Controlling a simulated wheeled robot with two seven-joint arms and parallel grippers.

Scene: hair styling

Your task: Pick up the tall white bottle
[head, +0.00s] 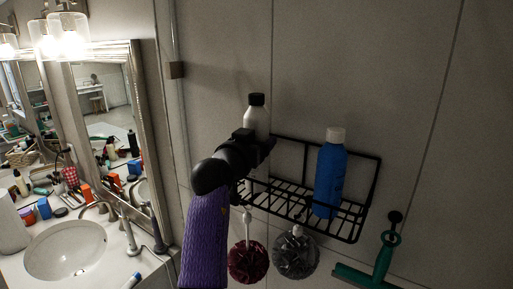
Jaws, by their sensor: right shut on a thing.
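The tall white bottle (256,117) has a black cap and stands upright at the left end of a black wire shelf on the wall. My right gripper (266,146) is shut on the bottle at about its middle. The gripper and its black wrist hide the lower part of the bottle, so I cannot tell whether its base touches the shelf. My left gripper is not in view.
The black wire shelf (357,207) also holds a blue bottle (330,175) with a white cap, to the right. A dark red pouf (249,261) and a grey pouf (296,256) hang below. A green squeegee (377,270) hangs at right. A sink (66,250) and mirror are left.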

